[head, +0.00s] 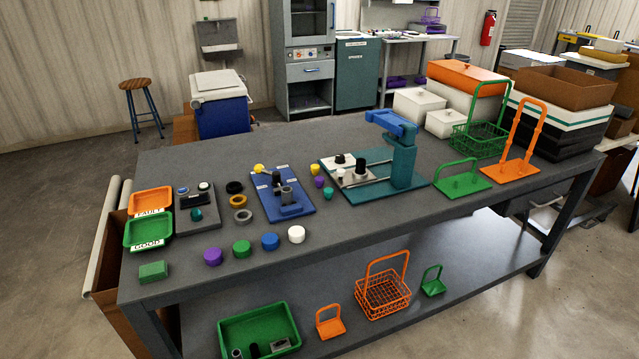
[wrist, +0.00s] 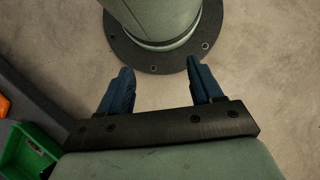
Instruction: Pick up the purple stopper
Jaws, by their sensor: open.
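A small purple stopper (head: 319,182) stands on the grey bench, between a yellow stopper (head: 313,169) and a teal stopper (head: 328,193). A larger round purple piece (head: 212,256) sits near the front edge, left of a green one. My gripper (wrist: 160,68) shows only in the wrist view. Its two blue fingers are wide apart with nothing between them, over the bare floor and away from the stoppers. The head view does not show my gripper.
The bench (head: 340,232) holds a blue fixture board (head: 300,208) left of the stoppers and a teal press (head: 403,165) right of them. Green (head: 456,189) and orange (head: 511,172) handled racks stand at the right. The front middle of the bench top is clear.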

